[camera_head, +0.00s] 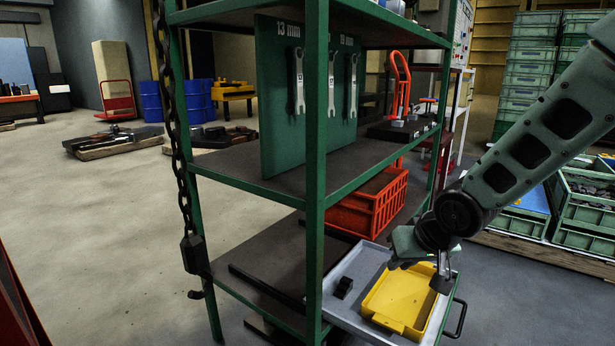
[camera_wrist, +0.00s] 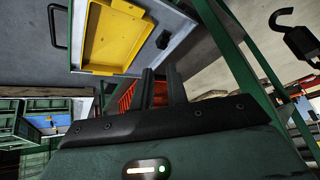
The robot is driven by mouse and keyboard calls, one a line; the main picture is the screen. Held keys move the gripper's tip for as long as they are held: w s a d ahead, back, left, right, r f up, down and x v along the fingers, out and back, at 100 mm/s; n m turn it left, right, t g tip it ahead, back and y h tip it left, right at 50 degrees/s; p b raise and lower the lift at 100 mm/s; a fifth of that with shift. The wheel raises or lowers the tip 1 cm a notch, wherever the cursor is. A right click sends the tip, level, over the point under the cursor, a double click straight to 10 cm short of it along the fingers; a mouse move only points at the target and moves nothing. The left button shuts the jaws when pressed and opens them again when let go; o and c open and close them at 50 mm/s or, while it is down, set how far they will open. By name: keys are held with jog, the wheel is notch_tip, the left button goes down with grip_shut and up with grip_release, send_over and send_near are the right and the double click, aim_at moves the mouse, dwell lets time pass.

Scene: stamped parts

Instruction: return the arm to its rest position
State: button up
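My arm reaches in from the right in the head view, and my gripper (camera_head: 440,279) hangs by the right part of the shelf rack, over or near the right side of the yellow tray (camera_head: 398,299). In the wrist view my gripper's two dark fingers (camera_wrist: 162,74) stand apart with a narrow gap. Nothing shows held between them. The yellow tray (camera_wrist: 112,38) lies in a grey tray (camera_head: 364,265) with a small black block (camera_head: 343,287) beside it. The block also shows in the wrist view (camera_wrist: 163,39).
A green shelf rack (camera_head: 315,150) stands close in front, with several wrenches on a board (camera_head: 285,100) and a red crate (camera_head: 372,205). A chain with a hook (camera_head: 193,250) hangs at its left. Green crates (camera_head: 586,210) stand right. Open floor lies left.

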jog(key=s+a+r+n+g+h, duration=0.1)
jog(key=s+a+n+g, duration=0.15)
jog(key=s, duration=1.15)
jog(key=s+a+r+n+g+h, duration=0.1)
jog(key=s+a+n+g, duration=0.2)
jog(key=s, duration=1.1)
notch_tip(320, 180, up, 34)
jog(key=d+p, duration=0.1)
jog(key=p, duration=3.2)
jog(key=shift+s+f+g, duration=0.15)
jog(key=shift+s+g, duration=0.2)
jog(key=shift+s, duration=0.1)
jog(key=shift+d+f+n, duration=0.1)
jog(key=shift+n, duration=0.15)
